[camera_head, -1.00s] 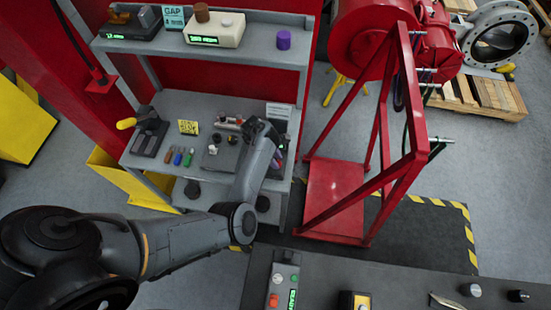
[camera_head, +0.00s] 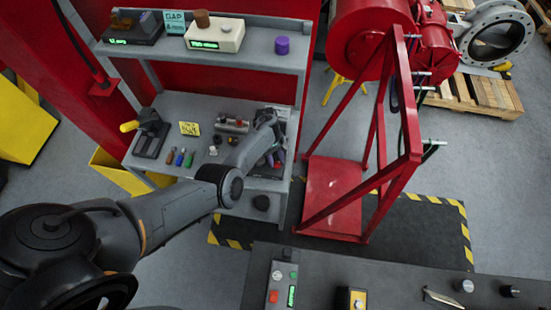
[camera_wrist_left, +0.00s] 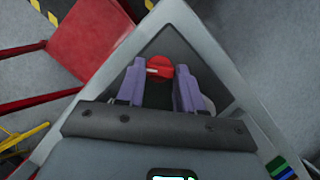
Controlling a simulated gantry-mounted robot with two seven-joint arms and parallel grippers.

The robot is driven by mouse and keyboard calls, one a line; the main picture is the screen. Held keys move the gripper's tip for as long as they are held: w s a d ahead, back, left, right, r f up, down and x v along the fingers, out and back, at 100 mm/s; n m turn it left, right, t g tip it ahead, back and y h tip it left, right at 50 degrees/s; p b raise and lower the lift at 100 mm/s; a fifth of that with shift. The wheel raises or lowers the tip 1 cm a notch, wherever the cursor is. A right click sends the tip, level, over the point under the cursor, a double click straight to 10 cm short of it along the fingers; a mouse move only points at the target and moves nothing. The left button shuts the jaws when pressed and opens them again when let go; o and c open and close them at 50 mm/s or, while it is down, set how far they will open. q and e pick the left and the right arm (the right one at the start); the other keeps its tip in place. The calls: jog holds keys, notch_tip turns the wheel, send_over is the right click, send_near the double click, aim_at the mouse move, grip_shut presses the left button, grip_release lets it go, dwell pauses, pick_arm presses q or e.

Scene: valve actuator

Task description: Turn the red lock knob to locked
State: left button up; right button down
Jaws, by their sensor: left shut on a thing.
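The red lock knob (camera_wrist_left: 159,64) shows between the purple fingers of my left gripper (camera_wrist_left: 159,78) in the left wrist view. It is round, with a short pale mark on its left part. The fingers are closed against its two sides. The knob sits on a dark panel near a corner of the grey shelf. In the head view my left gripper (camera_head: 277,157) is at the right end of the middle shelf. My arm and hand hide most of the knob there, and I cannot read any lock marking.
The middle shelf (camera_head: 180,105) also holds a yellow-handled lever device (camera_head: 150,133), a yellow note (camera_head: 189,129) and several small coloured tools. An upper shelf (camera_head: 258,52) overhangs behind. A red frame (camera_head: 335,185) stands right of the shelf. A dark bench (camera_head: 400,285) lies in front.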

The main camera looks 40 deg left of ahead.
pick_arm(q)
jog(key=m+g+y, duration=0.1)
jog(key=m, duration=0.3)
jog(key=shift+w+b, duration=0.15)
jog(key=shift+b, duration=0.15)
jog(key=shift+m+g, duration=0.3)
jog(key=shift+m, duration=0.6)
jog(key=shift+y, duration=0.3)
jog(key=o, duration=1)
jog(key=shift+d, duration=0.1)
jog(key=shift+o, duration=0.2)
jog(key=shift+w, duration=0.1)
jog(key=p+v, duration=0.1)
jog(key=v, duration=0.9)
jog(key=shift+w+r, duration=0.15)
jog(key=shift+r, duration=0.2)
